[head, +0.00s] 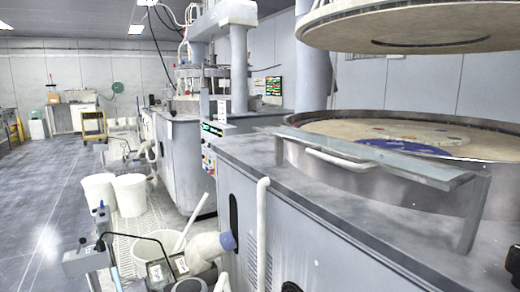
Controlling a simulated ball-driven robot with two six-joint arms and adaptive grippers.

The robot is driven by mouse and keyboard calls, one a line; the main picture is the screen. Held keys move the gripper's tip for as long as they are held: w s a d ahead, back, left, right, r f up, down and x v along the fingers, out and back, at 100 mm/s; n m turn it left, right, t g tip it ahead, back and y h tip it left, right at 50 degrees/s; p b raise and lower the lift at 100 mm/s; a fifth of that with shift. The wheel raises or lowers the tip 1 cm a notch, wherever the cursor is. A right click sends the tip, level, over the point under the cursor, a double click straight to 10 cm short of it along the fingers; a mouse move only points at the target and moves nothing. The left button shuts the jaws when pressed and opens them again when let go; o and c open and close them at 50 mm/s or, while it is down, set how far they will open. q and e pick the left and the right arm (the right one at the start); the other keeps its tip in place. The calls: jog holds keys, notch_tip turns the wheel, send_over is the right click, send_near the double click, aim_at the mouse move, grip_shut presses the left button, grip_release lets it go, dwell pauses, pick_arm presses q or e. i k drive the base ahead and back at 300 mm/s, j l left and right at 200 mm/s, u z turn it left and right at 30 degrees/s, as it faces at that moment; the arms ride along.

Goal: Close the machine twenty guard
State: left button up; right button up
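The nearest polishing machine has a round platen (400,135) inside a metal rim, with a large upper disc (410,25) raised above it. A long, narrow, translucent panel (390,160), which looks like the guard, runs along the front of the rim. It has a pale bar handle (335,160) and stands on a metal leg (473,215) at its right end. The upper disc and platen are clearly apart. No number twenty is legible on this machine. I can make out neither of my grippers in the head view, and nothing is seen touching the panel.
A second machine (180,135) stands farther back. White buckets (130,193), a pale hose-like part with a blue end (210,247) and grey equipment (85,258) crowd the floor beside the near cabinet (330,240). The aisle floor (35,200) at left is open.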

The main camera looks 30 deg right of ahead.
aim_at(439, 172)
jog(key=z, duration=1.3)
